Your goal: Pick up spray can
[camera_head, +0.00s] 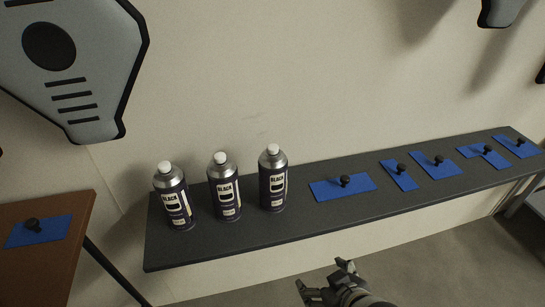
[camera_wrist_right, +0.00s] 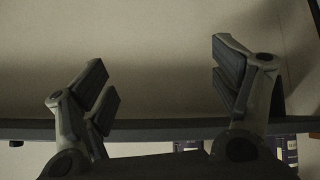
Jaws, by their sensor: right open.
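Three spray cans with white caps and dark labels reading "BLACK" stand upright in a row on a dark shelf (camera_head: 245,230): the left can (camera_head: 174,204), the middle can (camera_head: 225,195) and the right can (camera_head: 272,186). My right gripper (camera_head: 322,276) is open and empty, in front of the shelf's front edge, apart from the cans and to the right of them. In the right wrist view, its spread fingers (camera_wrist_right: 165,80) have nothing between them. Parts of labelled cans (camera_wrist_right: 188,145) show low behind the gripper, mostly hidden. My left gripper is out of view.
Several blue pads with black knobs, such as the nearest one (camera_head: 322,191), lie on the shelf right of the cans. A brown table (camera_head: 60,260) with another blue pad (camera_head: 52,231) stands at the left. A grey slotted panel (camera_head: 95,65) shows at upper left. Floor is clear before the shelf.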

